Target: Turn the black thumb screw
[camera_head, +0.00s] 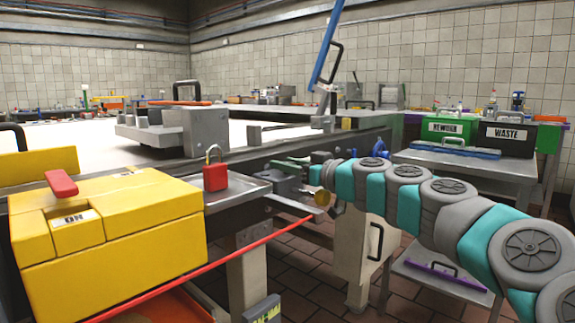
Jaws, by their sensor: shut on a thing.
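My arm, teal and grey, reaches in from the lower right to the edge of the steel machine table. At its end my gripper (285,178) is small and dark at the machine's side. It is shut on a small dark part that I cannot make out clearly. The black thumb screw cannot be told apart from the dark parts around the gripper, and the fingertips are partly hidden. A round dark knob (320,157) sits just above and right of the gripper.
A red padlock (216,177) stands left of the gripper, behind a yellow box (110,245) with a red handle. A red rod (190,270) runs below. A blue lever (326,45) rises above. Green and black bins (508,137) stand on a table at right.

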